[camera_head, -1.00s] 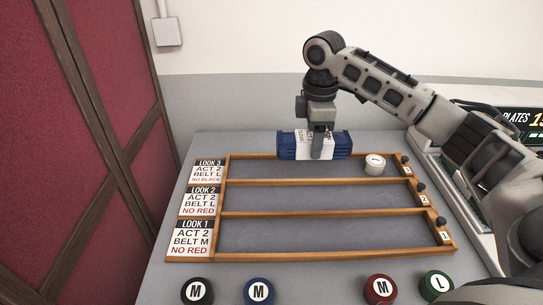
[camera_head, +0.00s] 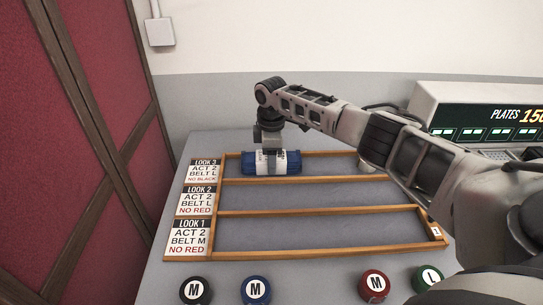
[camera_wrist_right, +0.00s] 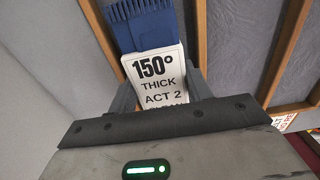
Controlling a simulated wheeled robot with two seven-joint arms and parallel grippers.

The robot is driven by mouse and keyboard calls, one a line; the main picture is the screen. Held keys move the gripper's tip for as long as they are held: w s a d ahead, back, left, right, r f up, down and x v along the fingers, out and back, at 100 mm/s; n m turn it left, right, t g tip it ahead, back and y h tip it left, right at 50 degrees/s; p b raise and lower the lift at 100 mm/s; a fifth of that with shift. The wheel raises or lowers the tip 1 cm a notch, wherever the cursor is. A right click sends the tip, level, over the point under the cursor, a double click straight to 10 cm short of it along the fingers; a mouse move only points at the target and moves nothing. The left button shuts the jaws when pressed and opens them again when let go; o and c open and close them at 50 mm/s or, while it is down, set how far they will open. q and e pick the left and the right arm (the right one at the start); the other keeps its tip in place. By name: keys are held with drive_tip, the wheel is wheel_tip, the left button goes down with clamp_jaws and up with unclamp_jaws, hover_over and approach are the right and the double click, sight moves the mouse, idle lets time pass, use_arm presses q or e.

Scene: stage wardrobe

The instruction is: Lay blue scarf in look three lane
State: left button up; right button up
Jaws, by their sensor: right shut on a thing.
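The blue scarf (camera_head: 288,168) is a folded blue bundle with a white paper tag; it is in the left part of the look three lane (camera_head: 325,165), the top lane of the wooden rack. My right gripper (camera_head: 272,150) is shut on it from above. In the right wrist view the scarf (camera_wrist_right: 140,28) shows its fringe, and its tag (camera_wrist_right: 158,75) reads 150°, thick, act 2. The right fingers (camera_wrist_right: 160,92) stand on either side of the tag. I cannot tell whether the scarf touches the lane floor. My left gripper is not in view.
The look two and look one lanes (camera_head: 320,232) look empty. Black (camera_head: 196,290), blue (camera_head: 256,290), red (camera_head: 374,285) and green (camera_head: 428,279) rolls stand along the front.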

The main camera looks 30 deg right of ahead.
drive_tip(key=o, duration=0.8)
drive_tip(key=shift+f, duration=0.1)
wheel_tip(320, 180, up, 12)
drive_tip(key=shift+r+b, duration=0.15)
drive_tip(key=shift+b, duration=0.35)
